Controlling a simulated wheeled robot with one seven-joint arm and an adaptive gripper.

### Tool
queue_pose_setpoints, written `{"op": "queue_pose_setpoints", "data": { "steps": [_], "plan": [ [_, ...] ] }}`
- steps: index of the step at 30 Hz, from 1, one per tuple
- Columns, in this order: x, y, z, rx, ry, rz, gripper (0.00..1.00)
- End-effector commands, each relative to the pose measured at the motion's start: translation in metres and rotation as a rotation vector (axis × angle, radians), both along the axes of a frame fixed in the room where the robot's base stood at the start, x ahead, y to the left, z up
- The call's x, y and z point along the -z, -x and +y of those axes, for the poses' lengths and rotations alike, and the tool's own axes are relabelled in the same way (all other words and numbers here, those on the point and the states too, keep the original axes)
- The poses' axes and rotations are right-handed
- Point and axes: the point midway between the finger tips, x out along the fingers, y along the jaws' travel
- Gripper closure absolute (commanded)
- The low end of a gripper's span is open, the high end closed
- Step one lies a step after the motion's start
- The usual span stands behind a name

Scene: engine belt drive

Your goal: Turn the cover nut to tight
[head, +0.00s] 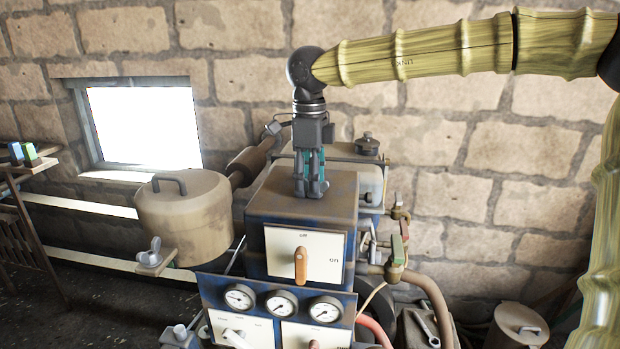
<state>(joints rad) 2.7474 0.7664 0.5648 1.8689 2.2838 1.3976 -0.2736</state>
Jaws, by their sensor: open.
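A grey wing nut (151,251), which looks like the cover nut, sits on a small tan plate (157,266) at the left. One wing points up and to the right. I cannot tell how tight it is. The plate is beside a tan drum-shaped cover (188,217) with a dark handle. My gripper (312,190) points down over the blue control box (305,207), well to the right of the nut. Its jaws are open, with nothing seen between them. I cannot tell whether the fingertips touch the box top.
The box front has an orange-handled off/on switch (301,266). Several gauges (283,304) are below it. A brown pipe (252,160) rises behind the drum cover. Valves and hoses (398,262) are on the right. A wooden rack (22,182) stands far left.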

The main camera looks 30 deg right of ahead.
Motion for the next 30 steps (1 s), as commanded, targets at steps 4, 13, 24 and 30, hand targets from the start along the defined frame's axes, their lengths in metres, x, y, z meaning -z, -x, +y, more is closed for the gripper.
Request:
{"op": "queue_pose_setpoints", "data": {
  "steps": [4,13,24,30],
  "plan": [
    [-0.001,0.008,-0.003,0.003,-0.001,-0.013,0.58],
    [0.002,0.003,-0.003,0.003,0.0,-0.008,0.71],
    [0.003,0.001,-0.002,0.001,0.0,-0.008,1.0],
    [0.003,0.001,-0.001,0.004,-0.001,-0.007,1.0]
  ]
}}
